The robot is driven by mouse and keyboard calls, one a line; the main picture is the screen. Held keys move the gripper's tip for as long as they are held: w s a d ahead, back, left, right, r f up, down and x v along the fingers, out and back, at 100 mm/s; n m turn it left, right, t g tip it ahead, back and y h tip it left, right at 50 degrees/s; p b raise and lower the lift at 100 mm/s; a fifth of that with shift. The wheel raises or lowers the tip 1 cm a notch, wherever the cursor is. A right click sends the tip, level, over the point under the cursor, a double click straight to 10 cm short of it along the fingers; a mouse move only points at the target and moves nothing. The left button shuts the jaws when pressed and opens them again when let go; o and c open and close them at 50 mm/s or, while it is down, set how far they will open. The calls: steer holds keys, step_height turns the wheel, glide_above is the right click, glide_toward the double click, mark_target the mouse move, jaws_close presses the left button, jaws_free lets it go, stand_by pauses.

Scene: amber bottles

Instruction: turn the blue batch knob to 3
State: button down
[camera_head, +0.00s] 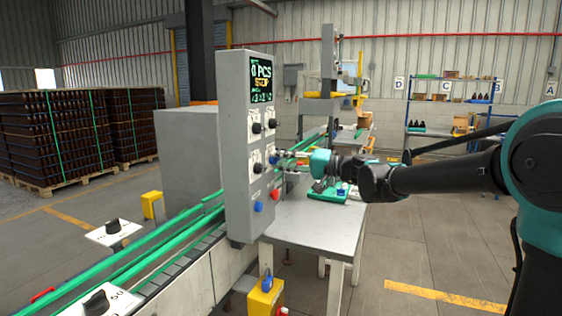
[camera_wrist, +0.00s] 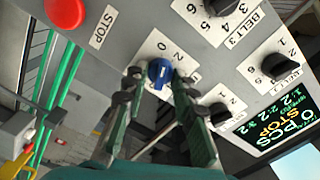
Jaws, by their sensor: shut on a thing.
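The blue batch knob (camera_wrist: 159,72) sits on a white dial plate (camera_wrist: 150,48) on the grey control panel (camera_head: 236,140). It also shows in the head view (camera_head: 273,158), small, just left of my gripper. My gripper (camera_wrist: 158,80) has one dark fingertip on each side of the knob and is shut on it. In the head view my gripper (camera_head: 286,156) reaches the panel from the right. The figures 0 and 2 show on the dial; part of the dial is hidden by the fingers, and where the knob points is too small to tell.
Black knobs (camera_wrist: 280,66) and (camera_wrist: 219,113) sit close by on the same panel. A red STOP button (camera_wrist: 65,12) is at the upper left of the wrist view. The panel display (camera_head: 261,80) reads 0 PCS and STOP. A grey table (camera_head: 318,232) stands below my gripper.

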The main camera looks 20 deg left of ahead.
steer(key=shift+s+f+m, duration=0.1)
steer(key=shift+f+m, duration=0.05)
steer(key=shift+m, duration=4.3)
steer(key=shift+f+m, duration=0.1)
steer(key=shift+m, duration=4.35)
steer(key=c, duration=1.3)
jaws_free()
steer(key=shift+o, duration=0.2)
steer(key=shift+d, duration=0.1)
steer(key=d, duration=1.2)
steer(key=shift+s, duration=0.45)
